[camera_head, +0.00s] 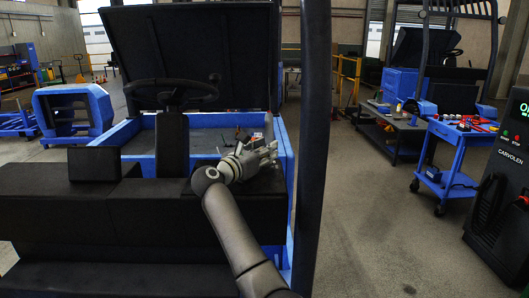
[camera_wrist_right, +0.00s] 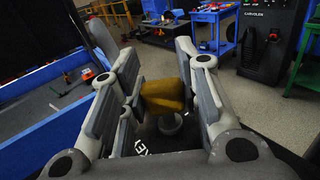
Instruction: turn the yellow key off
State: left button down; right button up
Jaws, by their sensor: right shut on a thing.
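The yellow key (camera_wrist_right: 165,97) sits upright on a round grey stem above a dark panel in the right wrist view. White lettering shows on the panel beside it, partly covered. In the head view my right gripper (camera_head: 262,155) is at the right side of the forklift's dashboard, and the key is hidden there behind the gripper. My left gripper is not in view.
The forklift's steering wheel (camera_head: 172,92) and raised black cover (camera_head: 190,45) are left of my arm. A dark upright post (camera_head: 314,130) stands close on the right. A blue tool cart (camera_head: 450,160) and a black charger cabinet (camera_head: 505,190) are farther right.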

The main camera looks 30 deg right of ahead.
jog(key=shift+n+t+y+p, duration=0.35)
jog(key=shift+n+t, duration=0.35)
jog(key=shift+t, duration=0.3)
jog(key=n+t+y+p, duration=0.1)
jog(key=t+p, duration=0.1)
jog(key=p, duration=0.1)
jog(key=n+t+y+p, duration=0.2)
jog(key=p, duration=0.1)
jog(key=n+t+y+p, duration=0.1)
jog(key=n+y+p, duration=0.1)
jog(key=p, duration=0.1)
jog(key=shift+r+t+p, duration=0.25)
jog(key=shift+t+p, duration=0.1)
jog(key=shift+t, duration=0.05)
jog(key=shift+f+n+t+y+p, duration=0.25)
jog(key=shift+n+t+y+p, duration=0.2)
jog(key=shift+y+p, duration=0.45)
jog(key=o, duration=1)
jog(key=shift+o, duration=0.2)
jog(key=v, duration=1.2)
